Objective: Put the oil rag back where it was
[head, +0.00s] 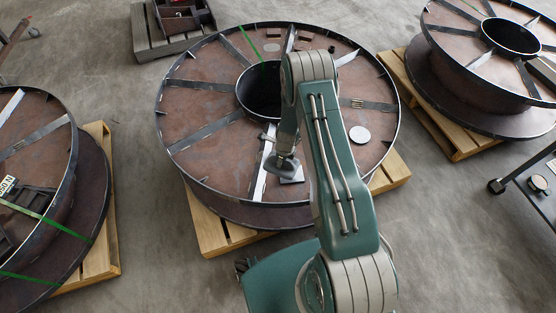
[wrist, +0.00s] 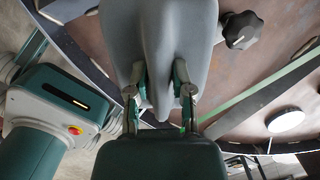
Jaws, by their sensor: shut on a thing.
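The oil rag (wrist: 160,40) is a grey, draped piece of cloth that fills the upper middle of the wrist view. My gripper (wrist: 160,92) is shut on it, with one finger on each side of its folds. In the head view the grey rag (head: 286,165) shows below the end of my arm, over the front part of the middle reel (head: 215,128). My arm hides part of the gripper there. I cannot tell whether the rag touches the reel face.
A pale square piece (head: 292,176) lies just below the rag. A white disc (head: 360,134) is to the right, and a dark knob (wrist: 241,30) shows in the wrist view. The reel has a raised rim, flat spokes and an open hub (head: 258,92). Other reels stand left and right.

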